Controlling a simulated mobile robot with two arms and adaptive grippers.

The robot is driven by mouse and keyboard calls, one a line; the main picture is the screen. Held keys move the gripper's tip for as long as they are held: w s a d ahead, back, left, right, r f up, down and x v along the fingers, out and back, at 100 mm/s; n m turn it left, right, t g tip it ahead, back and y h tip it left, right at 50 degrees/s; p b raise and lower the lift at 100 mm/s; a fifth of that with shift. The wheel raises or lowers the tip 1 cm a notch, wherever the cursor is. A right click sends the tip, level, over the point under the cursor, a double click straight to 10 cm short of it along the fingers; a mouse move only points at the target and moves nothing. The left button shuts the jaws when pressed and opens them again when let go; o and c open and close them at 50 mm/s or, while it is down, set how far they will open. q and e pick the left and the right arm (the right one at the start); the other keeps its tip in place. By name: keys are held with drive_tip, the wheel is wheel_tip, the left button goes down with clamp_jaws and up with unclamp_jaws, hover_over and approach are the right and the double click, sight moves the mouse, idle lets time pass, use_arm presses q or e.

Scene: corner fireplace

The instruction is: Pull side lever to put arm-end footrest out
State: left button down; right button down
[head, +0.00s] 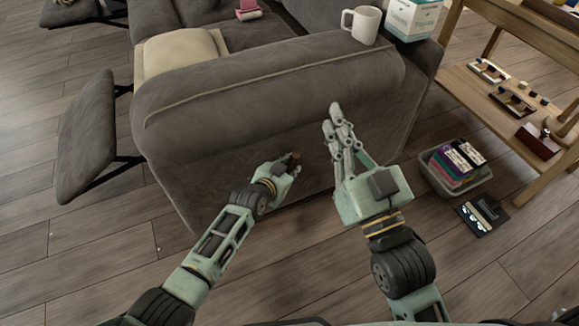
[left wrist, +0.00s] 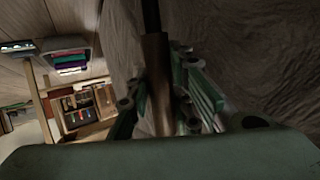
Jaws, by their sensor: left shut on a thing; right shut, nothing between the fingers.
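The grey sofa (head: 270,95) stands with its broad side arm facing me. The side lever, a brown handle (head: 294,156), is at the lower part of that arm. My left gripper (head: 286,165) is shut on it; the left wrist view shows the brown handle (left wrist: 156,75) between the fingers. A grey footrest panel (head: 86,138) at the arm end stands out from the sofa front, tilted, on dark linkage bars. My right gripper (head: 334,120) is shut and empty, in front of the arm's side, right of the left gripper.
At right are a wooden shelf (head: 480,88), a bin of colourful cases (head: 456,170) and a dark flat case (head: 482,214) on the floor. The floor at left is open.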

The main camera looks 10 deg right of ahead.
use_arm(q)
drive_tip(key=shift+d, duration=0.2)
drive_tip(key=c, duration=1.8)
unclamp_jaws()
drive_tip(key=shift+c, duration=0.2)
drive_tip(key=shift+s, duration=0.1)
drive_tip(key=v, duration=1.2)
